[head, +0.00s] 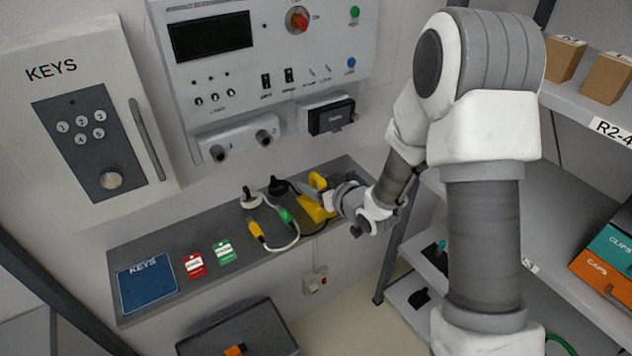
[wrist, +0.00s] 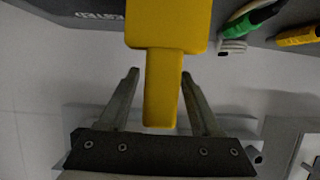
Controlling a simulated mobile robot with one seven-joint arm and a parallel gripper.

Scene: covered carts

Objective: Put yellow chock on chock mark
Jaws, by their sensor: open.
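The yellow chock (head: 314,210) is at the right end of the grey wall shelf, partly hidden by my gripper (head: 328,197). In the wrist view the yellow chock (wrist: 163,85) shows as a wide block with a narrower handle-like part. That narrow part lies between the two spread fingers of my gripper (wrist: 160,76), with a visible gap on each side. My gripper is open and not closed on it. I cannot make out a chock mark in either view.
The grey shelf (head: 215,282) also bears a white plug (head: 251,200), a black plug (head: 278,186), green and yellow connectors on cables, red (head: 194,265) and green (head: 223,252) tags and a blue KEYS mat (head: 148,283). A control panel hangs above. Metal racks stand at right.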

